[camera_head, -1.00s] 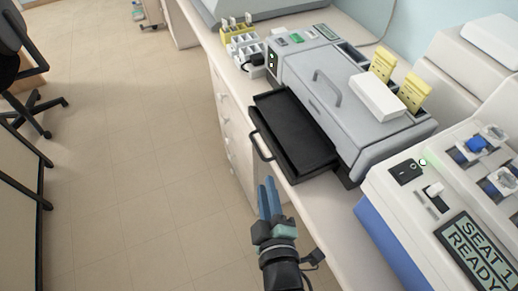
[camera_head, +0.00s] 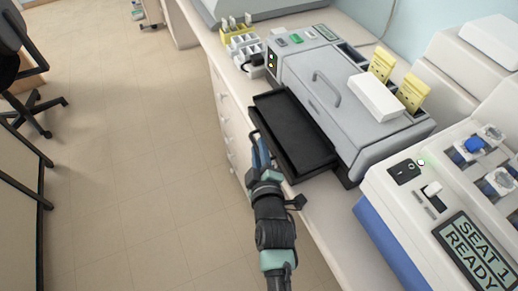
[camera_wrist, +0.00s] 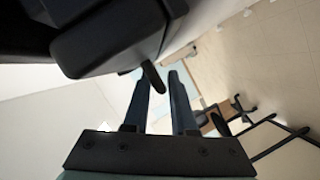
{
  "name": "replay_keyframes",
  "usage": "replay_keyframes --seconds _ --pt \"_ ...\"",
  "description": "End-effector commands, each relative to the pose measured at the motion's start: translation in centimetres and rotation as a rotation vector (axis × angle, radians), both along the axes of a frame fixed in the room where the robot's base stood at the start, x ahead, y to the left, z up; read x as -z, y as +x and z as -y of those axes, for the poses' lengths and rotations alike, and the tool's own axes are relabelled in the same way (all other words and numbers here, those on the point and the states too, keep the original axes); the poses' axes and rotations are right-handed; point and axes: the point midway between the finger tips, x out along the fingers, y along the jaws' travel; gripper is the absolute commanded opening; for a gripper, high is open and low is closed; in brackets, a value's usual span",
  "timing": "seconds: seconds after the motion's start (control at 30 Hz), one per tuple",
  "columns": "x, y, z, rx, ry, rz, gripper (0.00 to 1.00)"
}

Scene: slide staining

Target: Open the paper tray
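The black paper tray (camera_head: 290,132) juts out from the front of the grey machine (camera_head: 350,112), over the counter's front edge. Its front handle is mostly hidden behind my gripper in the head view. My gripper (camera_head: 259,146) is at the tray's front edge, at the handle. In the wrist view, the two blue fingers of my gripper (camera_wrist: 160,88) stand apart with a gap between them. A dark handle bar (camera_wrist: 153,78) reaches in at the fingertips; I cannot tell whether a finger touches it. The tray's dark body (camera_wrist: 110,38) fills the upper left there.
A white device with a "SEAT 1 READY" screen (camera_head: 474,250) stands at the right. A white block (camera_head: 375,97) and yellow holders (camera_head: 414,92) sit on the grey machine. White racks (camera_head: 247,53) stand behind. The floor at the left is open, with a chair (camera_head: 22,85) beyond.

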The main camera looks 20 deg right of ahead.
Motion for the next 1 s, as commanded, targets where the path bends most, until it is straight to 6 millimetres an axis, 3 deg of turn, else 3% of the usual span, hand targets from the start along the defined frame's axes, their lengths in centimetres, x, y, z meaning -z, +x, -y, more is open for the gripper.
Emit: replay_keyframes --seconds 0.2,0.33,0.37,1.0 --pt "0.00 0.00 0.00 0.000 0.000 0.000 0.25" --pt "0.01 -0.01 -0.01 0.000 0.000 0.000 0.01" --pt "0.01 -0.01 -0.01 0.000 0.000 0.000 0.00" --pt "0.00 -0.03 -0.03 0.000 0.000 0.000 0.00"
